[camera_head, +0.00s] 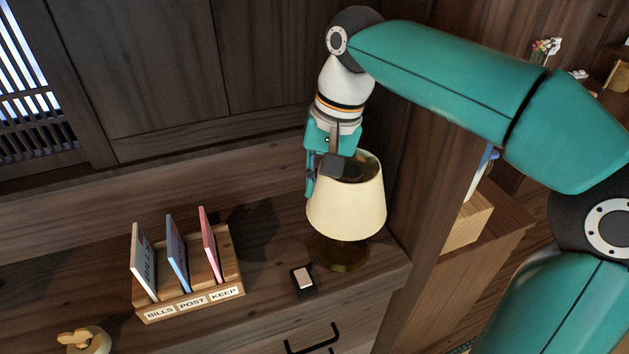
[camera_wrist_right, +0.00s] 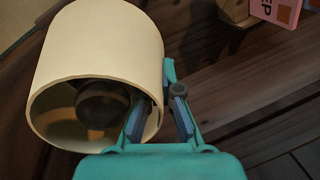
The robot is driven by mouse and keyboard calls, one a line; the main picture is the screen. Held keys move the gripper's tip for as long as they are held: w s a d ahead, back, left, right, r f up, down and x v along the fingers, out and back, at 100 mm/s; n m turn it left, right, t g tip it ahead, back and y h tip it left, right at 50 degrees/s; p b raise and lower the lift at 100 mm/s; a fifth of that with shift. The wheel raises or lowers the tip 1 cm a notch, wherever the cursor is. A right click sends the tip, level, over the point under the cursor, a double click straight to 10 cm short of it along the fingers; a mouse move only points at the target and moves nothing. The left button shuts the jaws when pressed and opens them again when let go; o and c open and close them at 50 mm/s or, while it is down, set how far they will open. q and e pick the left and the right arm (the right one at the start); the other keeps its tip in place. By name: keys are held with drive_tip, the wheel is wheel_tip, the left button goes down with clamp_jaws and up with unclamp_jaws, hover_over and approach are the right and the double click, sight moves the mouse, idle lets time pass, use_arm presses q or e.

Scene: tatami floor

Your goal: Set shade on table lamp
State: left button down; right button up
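The cream lamp shade (camera_head: 346,209) stands over the dark brass lamp base (camera_head: 344,254) on the wooden counter, nearly upright. The base's lower part shows below the shade; whether the shade rests on its support is hidden. My right gripper (camera_head: 322,172) is at the shade's upper left rim, pointing down. In the right wrist view, my right gripper (camera_wrist_right: 159,105) has one finger inside the shade (camera_wrist_right: 98,45) and one outside, with the wall between them. The fingers look apart, with gaps beside the wall. My left gripper is not in view.
A wooden letter rack (camera_head: 235,267) with several upright cards stands left of the lamp. A small dark block with a pale top (camera_head: 303,280) lies in front of the lamp. A wooden post (camera_head: 437,210) is close on the right. Counter space lies between rack and lamp.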

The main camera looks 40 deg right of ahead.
drive_tip(key=o, duration=0.6)
drive_tip(key=shift+w, duration=0.1)
drive_tip(key=shift+o, duration=0.2)
drive_tip(key=shift+r+p, duration=0.65)
drive_tip(key=shift+p, duration=0.1)
drive_tip(key=shift+o, duration=1)
drive_tip(key=shift+p+v, duration=0.75)
drive_tip(key=shift+v, duration=0.05)
drive_tip(key=shift+w+a+p+v, duration=0.1)
drive_tip(key=shift+p+v, duration=0.65)
drive_tip(key=shift+p, duration=0.1)
drive_tip(key=shift+w+a+p+v, duration=0.1)
drive_tip(key=shift+a+p+v, duration=0.05)
drive_tip(key=shift+p+v, duration=0.65)
drive_tip(key=shift+a+r, duration=0.1)
